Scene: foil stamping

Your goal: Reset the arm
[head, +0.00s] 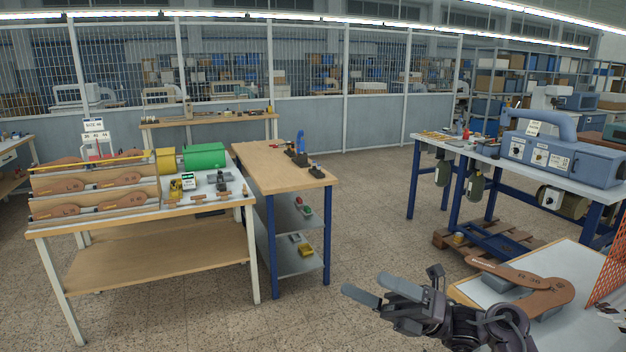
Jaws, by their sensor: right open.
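My right gripper (366,289) is at the lower right of the head view. Its grey fingers point left and are apart, with nothing between them. It is in front of the left edge of a white-topped table (490,290). My left gripper does not show. No object is in contact with the right gripper's fingertips as far as I can see.
A brown sole-shaped piece (545,290) lies on a fixture on the near right table, close to my right arm. A blue machine (565,155) stands on the bench behind. A wooden table (285,172) stands left of centre. The tiled floor (370,220) between is clear.

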